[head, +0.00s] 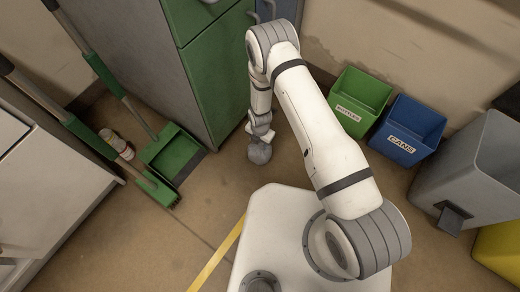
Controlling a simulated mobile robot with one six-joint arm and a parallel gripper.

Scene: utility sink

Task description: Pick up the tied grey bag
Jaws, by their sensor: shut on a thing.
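The tied grey bag (260,154) is a small round grey bundle near the lower right corner of the green cabinet. My gripper (261,140) points down at the top of the bag and is shut on it. My wrist hides the bag's tied top, and the fingers are too small to make out clearly. I cannot tell whether the bag touches the floor or hangs just above it.
A green bin (359,97), a blue bin marked CANS (408,130) and a grey bin (455,185) stand at the right. The green cabinet (228,75) stands behind. Floor between is clear.

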